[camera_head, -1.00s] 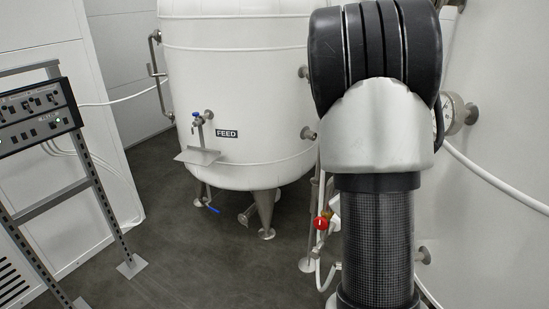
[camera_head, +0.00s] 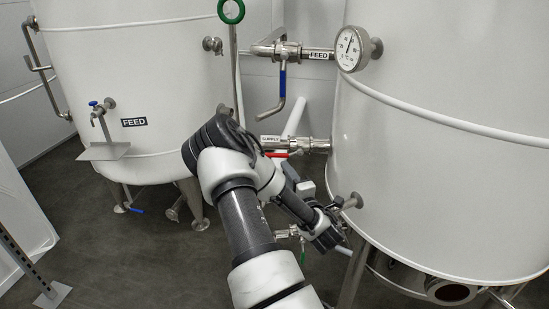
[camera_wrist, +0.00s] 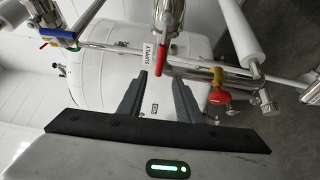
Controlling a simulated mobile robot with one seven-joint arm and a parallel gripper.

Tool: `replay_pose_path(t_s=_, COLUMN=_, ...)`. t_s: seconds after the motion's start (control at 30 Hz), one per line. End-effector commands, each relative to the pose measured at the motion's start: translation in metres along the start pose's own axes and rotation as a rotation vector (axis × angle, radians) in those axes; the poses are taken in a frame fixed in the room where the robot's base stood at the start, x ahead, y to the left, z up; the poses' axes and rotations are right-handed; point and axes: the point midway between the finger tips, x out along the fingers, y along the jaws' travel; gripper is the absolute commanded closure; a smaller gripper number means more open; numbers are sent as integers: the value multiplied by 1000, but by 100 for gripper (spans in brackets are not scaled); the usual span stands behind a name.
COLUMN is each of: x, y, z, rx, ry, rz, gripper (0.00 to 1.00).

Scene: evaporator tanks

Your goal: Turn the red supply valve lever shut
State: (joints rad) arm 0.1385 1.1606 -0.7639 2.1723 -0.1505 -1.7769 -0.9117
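The red supply valve lever (camera_head: 277,155) lies just under the SUPPLY label (camera_head: 270,140), roughly along its short steel pipe; my arm partly hides it. In the wrist view the red lever (camera_wrist: 162,56) hangs beside the label (camera_wrist: 149,53), above the gap between my fingers. My gripper (camera_wrist: 157,76) is open, with its two dark fingers spread and nothing between them. In the head view my gripper (camera_head: 327,236) is below and right of the lever, near the right tank's side; its fingers are hard to make out there. No contact with the lever shows.
The right tank (camera_head: 430,170) stands close to my gripper. A blue-levered FEED valve (camera_head: 283,80) and a round gauge (camera_head: 352,48) are above. A red-capped fitting (camera_wrist: 218,97) sits right of my fingers. The left tank (camera_head: 150,70) stands behind; open floor lies at left.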

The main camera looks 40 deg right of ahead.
Motion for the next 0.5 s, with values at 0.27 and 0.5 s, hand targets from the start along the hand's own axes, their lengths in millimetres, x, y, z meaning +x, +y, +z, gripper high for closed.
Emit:
replay_pose_path(t_s=0.27, x=63, y=0, z=-1, rx=0, ry=3, rz=4, gripper=68)
replay_pose_path(t_s=0.5, x=101, y=-1, z=0, rx=0, ry=0, rz=1, gripper=68)
